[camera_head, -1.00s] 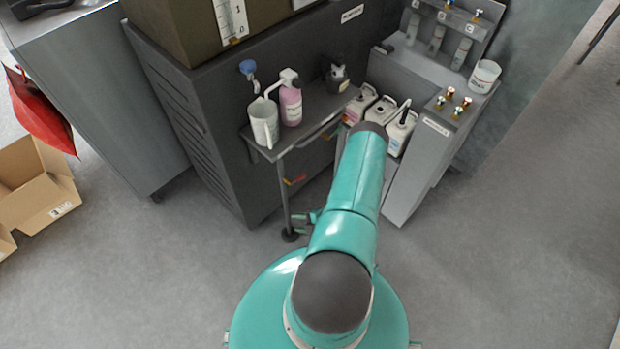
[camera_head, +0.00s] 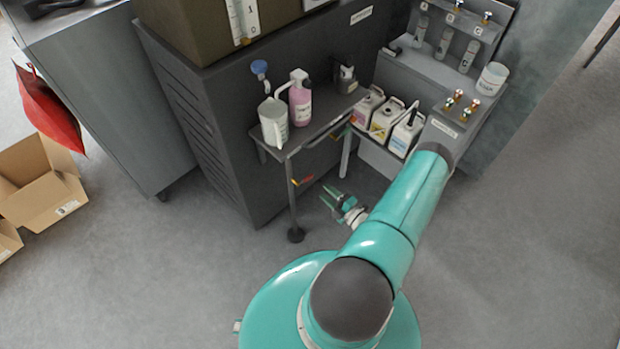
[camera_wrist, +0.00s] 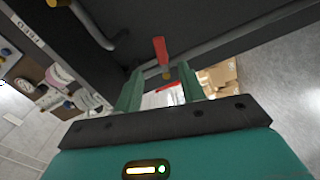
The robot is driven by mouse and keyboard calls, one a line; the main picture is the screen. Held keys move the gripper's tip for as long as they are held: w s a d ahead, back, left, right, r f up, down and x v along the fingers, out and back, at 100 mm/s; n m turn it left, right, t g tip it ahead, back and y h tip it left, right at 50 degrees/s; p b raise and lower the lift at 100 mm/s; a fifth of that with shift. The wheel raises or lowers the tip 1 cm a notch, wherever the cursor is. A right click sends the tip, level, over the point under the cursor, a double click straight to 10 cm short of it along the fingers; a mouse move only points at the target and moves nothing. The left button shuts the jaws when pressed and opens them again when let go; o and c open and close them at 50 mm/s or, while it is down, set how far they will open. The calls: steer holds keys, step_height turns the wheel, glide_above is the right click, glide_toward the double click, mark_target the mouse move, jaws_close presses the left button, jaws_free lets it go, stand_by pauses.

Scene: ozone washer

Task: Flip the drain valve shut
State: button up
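The drain valve, with a red lever (camera_wrist: 160,50) and a small brass-coloured body (camera_wrist: 166,75), sits on a grey pipe against the dark machine side in the wrist view. In the head view its red handle (camera_head: 304,181) shows low, below the small side shelf. My gripper (camera_head: 327,199) is open and empty, to the right of the valve and lower in the head view. In the wrist view my two green fingers (camera_wrist: 159,86) stand apart, with the lever beyond and between them. The fingers look apart from the lever; the exact distance is hard to tell.
The shelf (camera_head: 322,116) carries a jug (camera_head: 273,122) and a pink bottle (camera_head: 300,98); its leg (camera_head: 293,205) stands near the valve. Several white canisters (camera_head: 386,120) stand to the right. Cardboard boxes (camera_head: 40,185) lie far left. The floor in front is clear.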

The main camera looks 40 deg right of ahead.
mark_target(310, 179)
steer(key=w, duration=1)
steer(key=shift+w+a, duration=0.1)
steer(key=shift+a, duration=0.05)
steer(key=shift+c, duration=0.2)
jaws_close()
